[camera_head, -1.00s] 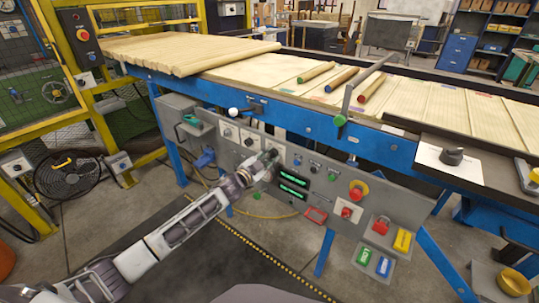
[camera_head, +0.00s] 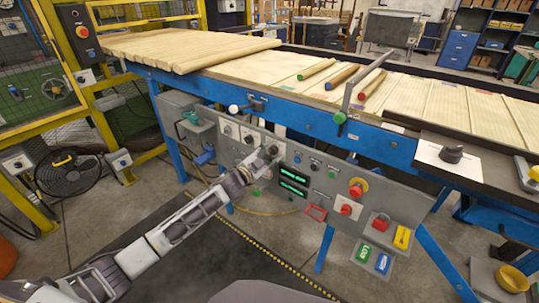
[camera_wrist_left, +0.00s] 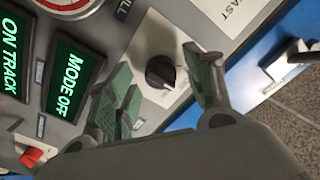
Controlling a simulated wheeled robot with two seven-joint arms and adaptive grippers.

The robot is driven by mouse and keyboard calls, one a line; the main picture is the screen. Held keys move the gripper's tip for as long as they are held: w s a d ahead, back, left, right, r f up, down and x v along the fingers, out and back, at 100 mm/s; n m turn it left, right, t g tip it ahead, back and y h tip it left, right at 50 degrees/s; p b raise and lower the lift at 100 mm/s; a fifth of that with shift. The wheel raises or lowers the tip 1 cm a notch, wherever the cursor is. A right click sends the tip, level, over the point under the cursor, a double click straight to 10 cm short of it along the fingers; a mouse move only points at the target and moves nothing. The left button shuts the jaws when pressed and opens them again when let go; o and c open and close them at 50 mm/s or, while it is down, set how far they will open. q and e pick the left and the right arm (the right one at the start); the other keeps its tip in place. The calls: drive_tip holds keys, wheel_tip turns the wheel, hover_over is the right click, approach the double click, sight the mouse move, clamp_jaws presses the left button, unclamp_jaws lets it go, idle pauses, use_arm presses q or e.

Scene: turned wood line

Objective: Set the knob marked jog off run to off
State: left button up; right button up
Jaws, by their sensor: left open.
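In the left wrist view a black knob (camera_wrist_left: 160,72) sits on a cream plate on the grey control panel. My left gripper (camera_wrist_left: 158,88) is open, its green-padded fingers on either side of the knob in the picture. I cannot tell whether they touch it. The knob's own marking cannot be read here. A green display (camera_wrist_left: 73,79) beside it reads MODE OFF. In the head view my left gripper (camera_head: 268,160) is at the panel (camera_head: 335,185), hiding the knob there. My right gripper is not in view.
Two more knobs (camera_head: 228,131) (camera_head: 247,140) sit left of the gripper. A blue-framed conveyor (camera_head: 300,118) with wooden pieces runs above the panel.

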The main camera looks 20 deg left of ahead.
use_arm(q)
drive_tip(key=shift+s, duration=0.15)
drive_tip(key=v, duration=1.1)
drive_tip(key=shift+s+a, duration=0.15)
drive_tip(key=shift+s, duration=0.2)
idle(0.6)
idle(0.6)
